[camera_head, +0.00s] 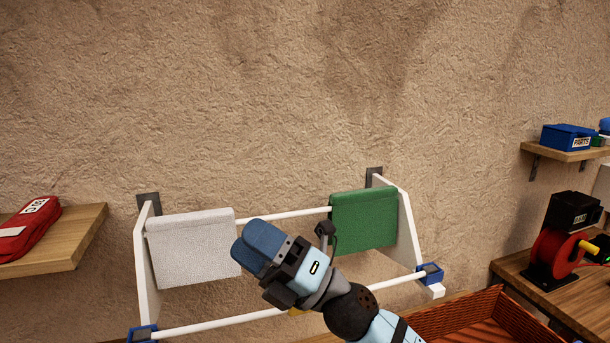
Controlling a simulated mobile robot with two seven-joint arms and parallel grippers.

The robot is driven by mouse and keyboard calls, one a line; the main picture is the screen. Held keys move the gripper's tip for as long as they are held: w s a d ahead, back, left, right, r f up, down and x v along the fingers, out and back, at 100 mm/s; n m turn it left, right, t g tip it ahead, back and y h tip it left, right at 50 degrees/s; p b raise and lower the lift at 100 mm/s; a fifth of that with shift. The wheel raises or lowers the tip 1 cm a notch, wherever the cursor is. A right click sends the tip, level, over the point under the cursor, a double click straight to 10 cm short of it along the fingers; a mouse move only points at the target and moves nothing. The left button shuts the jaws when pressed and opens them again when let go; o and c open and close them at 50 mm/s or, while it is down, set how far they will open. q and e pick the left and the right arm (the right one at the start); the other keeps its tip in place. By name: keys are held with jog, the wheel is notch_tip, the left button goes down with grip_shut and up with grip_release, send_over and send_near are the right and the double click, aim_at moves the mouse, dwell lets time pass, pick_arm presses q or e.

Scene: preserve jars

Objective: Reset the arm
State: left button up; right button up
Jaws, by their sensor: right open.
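My right gripper (262,247) shows in the middle of the head view, with its blue fingers pointing up and left. Its arm comes in from the bottom right. The fingers overlap the right edge of a white cloth (190,247) in the picture; I cannot tell whether they touch it. The gripper is open, and I see nothing held in it. A green cloth (364,220) hangs to its right on the same white rack (147,270). My left gripper is not in view.
The rack is fixed to a rough wall. A wooden shelf (60,250) with a red pouch (30,228) is at left. A brown woven basket (470,318) is at bottom right, beside a bench with a red and black device (560,245). A blue parts box (567,137) sits on the upper-right shelf (570,155).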

jog(key=w+d+f+m+t+h, duration=0.1)
jog(key=d+f+m+t+h, duration=0.5)
jog(key=d+f+m+h, duration=0.65)
jog(key=w+d+f+m+t+h, duration=0.1)
jog(key=d+f+m+t+h, duration=0.65)
jog(key=m, duration=0.95)
jog(key=s+d+f+m+g+h, duration=0.45)
jog(key=s+d+f+g, duration=0.35)
jog(key=f, duration=0.3)
jog(key=s+d+f+m+g, duration=0.2)
jog(key=s+d+f+g, duration=0.1)
jog(key=s, duration=0.6)
jog(key=s+d+f+m+g, duration=0.1)
jog(key=s+d+f+g, duration=0.2)
jog(key=s, duration=0.5)
pick_arm(q)
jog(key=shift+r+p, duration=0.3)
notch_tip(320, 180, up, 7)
jog(key=p, duration=0.7)
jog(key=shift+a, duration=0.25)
pick_arm(e)
jog(key=w+a+f+t+y, duration=0.3)
jog(key=w+a+f+t, duration=0.2)
jog(key=a+f+t, duration=0.1)
jog(key=shift+w+a+n+t, duration=0.35)
jog(key=shift+a+n, duration=0.05)
jog(key=shift+a, duration=0.3)
